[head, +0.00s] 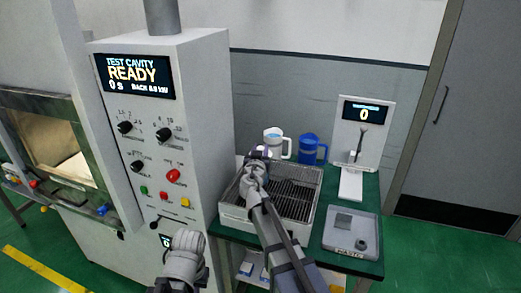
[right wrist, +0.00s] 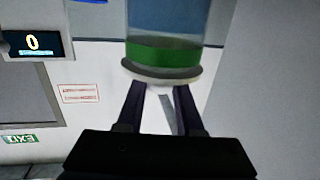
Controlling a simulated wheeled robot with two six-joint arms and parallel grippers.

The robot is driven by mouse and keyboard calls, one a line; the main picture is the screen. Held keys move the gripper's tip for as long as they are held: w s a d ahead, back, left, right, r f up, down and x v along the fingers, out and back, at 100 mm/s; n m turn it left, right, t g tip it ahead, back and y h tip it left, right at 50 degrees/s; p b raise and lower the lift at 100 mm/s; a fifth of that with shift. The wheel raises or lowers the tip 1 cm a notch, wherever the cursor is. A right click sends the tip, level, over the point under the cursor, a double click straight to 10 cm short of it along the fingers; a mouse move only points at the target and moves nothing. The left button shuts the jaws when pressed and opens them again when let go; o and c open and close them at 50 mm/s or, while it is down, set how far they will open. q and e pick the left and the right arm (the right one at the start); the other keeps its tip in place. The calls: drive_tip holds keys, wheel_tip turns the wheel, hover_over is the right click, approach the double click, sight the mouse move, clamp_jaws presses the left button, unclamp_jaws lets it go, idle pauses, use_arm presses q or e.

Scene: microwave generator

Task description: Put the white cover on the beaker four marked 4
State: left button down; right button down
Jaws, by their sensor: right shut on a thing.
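My right gripper (head: 254,170) reaches over the wire rack tray (head: 298,195) on the green table. In the right wrist view its two dark fingers (right wrist: 160,100) are shut on the small knob of a white cover (right wrist: 162,84). A grey rim and a clear cylinder with a green band (right wrist: 163,52) show directly against the cover; I cannot tell whether it is seated on it. No number 4 is readable. My left gripper (head: 185,250) is in front of the control cabinet, away from the rack, and its jaws are not clear.
A white mug (head: 274,141) and a blue mug (head: 309,148) stand behind the rack. A scale (head: 350,183) with a display panel is at the right. A grey waste tray (head: 340,240) sits at the front right. The control cabinet (head: 205,110) rises close on the left.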

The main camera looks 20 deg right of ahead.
drive_tip(key=shift+f, duration=0.15)
unclamp_jaws()
idle(0.6)
drive_tip(key=shift+r+p, duration=3.45)
drive_tip(key=shift+r, duration=0.15)
drive_tip(key=shift+f, duration=0.1)
